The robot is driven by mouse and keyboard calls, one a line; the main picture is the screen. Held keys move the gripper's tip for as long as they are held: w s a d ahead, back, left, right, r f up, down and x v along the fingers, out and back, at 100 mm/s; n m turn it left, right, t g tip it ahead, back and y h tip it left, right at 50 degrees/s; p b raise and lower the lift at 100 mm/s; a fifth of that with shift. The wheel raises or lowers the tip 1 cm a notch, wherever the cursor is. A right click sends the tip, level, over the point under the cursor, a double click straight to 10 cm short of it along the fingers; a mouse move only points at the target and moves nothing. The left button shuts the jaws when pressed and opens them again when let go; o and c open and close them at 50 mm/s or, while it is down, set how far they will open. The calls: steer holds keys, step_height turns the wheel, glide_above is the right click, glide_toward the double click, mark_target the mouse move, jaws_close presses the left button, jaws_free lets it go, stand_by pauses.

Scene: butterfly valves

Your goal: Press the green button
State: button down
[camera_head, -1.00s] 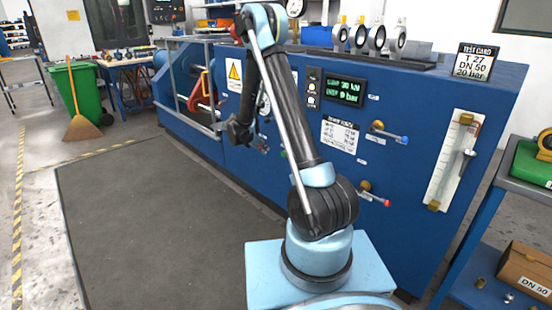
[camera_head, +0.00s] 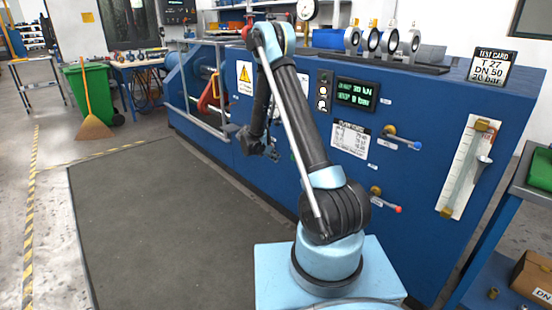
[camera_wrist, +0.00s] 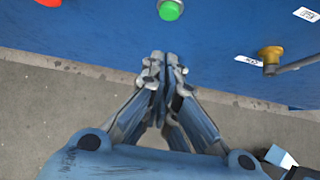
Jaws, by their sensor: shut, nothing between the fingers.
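The green button (camera_wrist: 170,10) is a round green cap on the blue panel (camera_wrist: 110,45), at the top edge of the wrist view. My gripper (camera_wrist: 163,58) is shut and empty, its fingertips together just below the button in that picture. A gap shows between fingertips and button, and I see no contact. In the head view my gripper (camera_head: 272,152) hangs in front of the blue test bench (camera_head: 420,110), left of the arm. The button is too small or hidden to make out surely there.
A red button (camera_wrist: 48,2) lies at the wrist view's top left. A brass valve (camera_wrist: 270,56) with a lever sits to the right. The head view shows blue-handled (camera_head: 405,142) and red-handled (camera_head: 388,204) valves right of my arm. The dark floor mat (camera_head: 150,220) is clear.

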steer(key=w+d+f, duration=0.4)
steer(key=w+d, duration=0.1)
steer(key=d, duration=0.2)
steer(key=shift+f, duration=0.25)
